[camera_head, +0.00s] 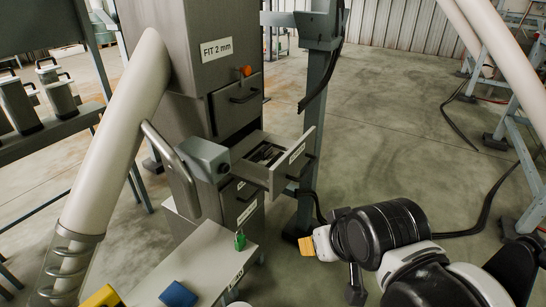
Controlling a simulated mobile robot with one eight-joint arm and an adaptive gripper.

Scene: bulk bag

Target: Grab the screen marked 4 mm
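No screen with a readable 4 mm mark shows. An open drawer (281,174) sticks out of the grey metal cabinet (157,64), with dark slotted pieces (266,154) inside; I cannot tell if these are screens. The label on the drawer front is too small to read. A plate on the cabinet (216,49) reads "FIT 2 mm". My gripper (318,243) is at the end of my arm at lower right, in front of the drawer and apart from it. A yellow-orange piece shows at its tip; I cannot tell whether it is part of the gripper.
A closed drawer (236,105) sits above the open one. A pale bench (196,262) below holds a green item (239,241) and a blue block (178,294). A grey post (318,110) stands right of the cabinet.

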